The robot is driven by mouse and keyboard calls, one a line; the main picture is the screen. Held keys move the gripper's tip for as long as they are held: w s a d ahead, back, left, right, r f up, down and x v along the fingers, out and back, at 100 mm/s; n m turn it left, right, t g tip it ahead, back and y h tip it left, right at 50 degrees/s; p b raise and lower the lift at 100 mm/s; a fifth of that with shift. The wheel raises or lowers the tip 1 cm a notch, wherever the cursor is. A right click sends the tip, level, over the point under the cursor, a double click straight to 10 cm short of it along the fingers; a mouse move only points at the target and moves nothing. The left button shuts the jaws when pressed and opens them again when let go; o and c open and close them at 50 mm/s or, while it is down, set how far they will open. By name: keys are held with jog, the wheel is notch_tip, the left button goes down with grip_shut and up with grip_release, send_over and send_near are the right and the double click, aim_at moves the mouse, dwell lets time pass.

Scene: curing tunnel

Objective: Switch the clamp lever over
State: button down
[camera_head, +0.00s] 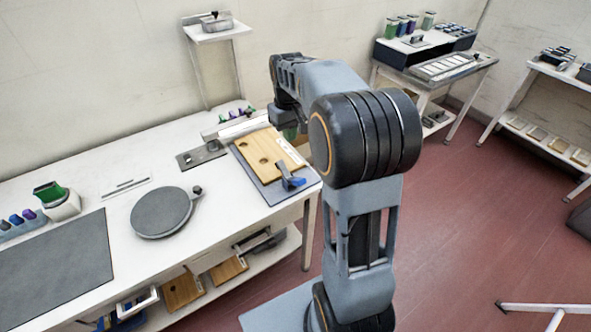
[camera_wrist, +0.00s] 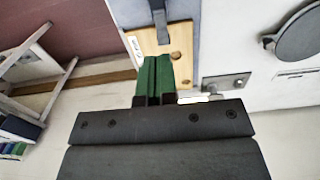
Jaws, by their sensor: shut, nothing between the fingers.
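The clamp (camera_head: 291,182), with a blue lever, sits at the near right end of a wooden board (camera_head: 262,150) on a dark mat. In the wrist view the clamp (camera_wrist: 159,24) shows as a dark arm at the top, cut off by the picture edge, over the wooden board (camera_wrist: 181,48). My gripper (camera_wrist: 153,62) has green fingers, which are shut and empty. They point toward the board, apart from the lever in the picture. In the head view only a bit of green of my gripper (camera_head: 290,132) shows; my arm hides the rest.
A metal plate with a knob (camera_head: 203,155) and a round grey disc (camera_head: 162,212) lie left of the board on the white table (camera_head: 100,205). A wall shelf (camera_head: 215,32) stands behind. Another bench (camera_head: 440,68) stands at back right.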

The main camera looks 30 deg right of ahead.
jog(key=p, duration=0.1)
send_near(296, 180)
jog(key=w+f, duration=0.3)
jog(key=shift+s+f+p, duration=0.45)
jog(key=shift+s+f, duration=0.45)
jog(key=shift+f, duration=0.15)
jog(key=shift+s+f, duration=0.45)
jog(key=shift+f, duration=0.15)
